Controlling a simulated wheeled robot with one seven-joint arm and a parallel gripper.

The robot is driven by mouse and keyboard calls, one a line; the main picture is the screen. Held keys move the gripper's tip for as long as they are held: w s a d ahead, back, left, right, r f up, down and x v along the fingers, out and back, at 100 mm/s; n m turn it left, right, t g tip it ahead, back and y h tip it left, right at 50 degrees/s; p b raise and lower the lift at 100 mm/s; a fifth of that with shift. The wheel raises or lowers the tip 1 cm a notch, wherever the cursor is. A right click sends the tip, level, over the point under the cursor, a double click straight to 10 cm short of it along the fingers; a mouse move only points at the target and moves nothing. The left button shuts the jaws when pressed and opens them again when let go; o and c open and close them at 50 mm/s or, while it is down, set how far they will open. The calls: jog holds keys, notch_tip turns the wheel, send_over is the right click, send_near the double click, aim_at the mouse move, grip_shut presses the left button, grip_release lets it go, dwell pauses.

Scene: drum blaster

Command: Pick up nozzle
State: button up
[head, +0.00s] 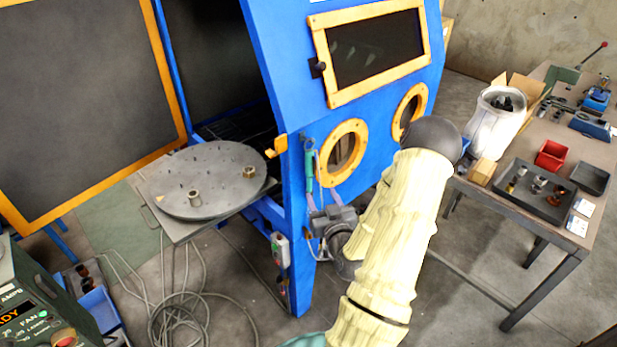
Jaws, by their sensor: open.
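I cannot tell for certain which thing is the nozzle. Several small metal and copper-coloured fittings, such as a silvery one (540,183) and a copper one (556,196), stand in a dark shallow tray (530,205) on the workbench at the right. Two small tan cylinders also stand on the round metal turntable (215,170) at the left, one near its right edge (249,171) and one near its front (194,198). My arm, in a cream sleeve, rises from the bottom centre to a dark joint. My gripper is not visible.
A blue blasting cabinet (285,75) with orange-rimmed ports stands in the middle, its door open at left. The workbench (475,192) also holds a red bin (550,155), a white container (495,122) and a cardboard box (525,88). Cables (180,315) lie on the floor.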

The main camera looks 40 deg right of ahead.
aim_at(311, 169)
jog(key=b+x, duration=0.4)
jog(key=x, duration=0.4)
dwell(0.4)
jog(key=x, duration=0.1)
jog(key=p+x, duration=0.1)
jog(key=x, duration=0.1)
jog(key=p+x, duration=0.1)
jog(key=shift+w+d+f, duration=0.15)
jog(key=shift+d+f, duration=0.1)
jog(key=shift+d, duration=0.2)
jog(key=shift+w+d+f, duration=0.1)
jog(key=shift+w, duration=0.1)
jog(key=shift+w, duration=0.15)
jog(key=shift+s+d, duration=0.1)
jog(key=shift+s, duration=0.1)
